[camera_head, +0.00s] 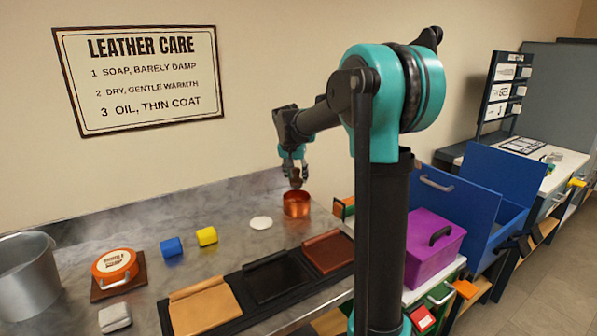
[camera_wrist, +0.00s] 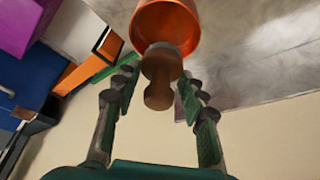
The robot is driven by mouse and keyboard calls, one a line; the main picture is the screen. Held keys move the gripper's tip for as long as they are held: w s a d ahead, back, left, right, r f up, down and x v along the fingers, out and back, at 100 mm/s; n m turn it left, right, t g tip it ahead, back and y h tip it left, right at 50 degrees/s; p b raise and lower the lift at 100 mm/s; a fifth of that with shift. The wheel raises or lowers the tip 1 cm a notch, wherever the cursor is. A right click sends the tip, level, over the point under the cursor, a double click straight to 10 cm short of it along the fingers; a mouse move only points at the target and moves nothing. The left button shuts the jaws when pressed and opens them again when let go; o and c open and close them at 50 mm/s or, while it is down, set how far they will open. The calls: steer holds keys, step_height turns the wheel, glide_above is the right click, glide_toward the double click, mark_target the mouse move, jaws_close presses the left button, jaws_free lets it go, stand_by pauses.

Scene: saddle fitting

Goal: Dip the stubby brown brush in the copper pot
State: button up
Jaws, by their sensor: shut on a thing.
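The copper pot (camera_head: 297,206) stands on the grey metal counter near the wall. My gripper (camera_head: 294,170) is above the pot, pointing down, and is shut on the stubby brown brush (camera_head: 296,181). In the wrist view the brush (camera_wrist: 160,78) sits between the two fingers of my gripper (camera_wrist: 157,88), its far end overlapping the near rim of the copper pot (camera_wrist: 165,22). In the head view the brush hangs over the pot's mouth. I cannot tell whether its tip is inside the pot.
A white disc (camera_head: 261,223) lies left of the pot. A yellow block (camera_head: 206,236) and a blue block (camera_head: 171,247) lie further left. Leather pieces on a black mat (camera_head: 235,279) lie in front. A purple box (camera_head: 432,256) and a blue bin (camera_head: 510,222) are to the right.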

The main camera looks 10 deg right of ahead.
mark_target(297, 168)
steer(key=shift+f, duration=3.55)
steer(key=shift+r, duration=3.55)
steer(key=shift+r, duration=0.1)
steer(key=shift+r, duration=1.9)
steer(key=shift+d, duration=0.1)
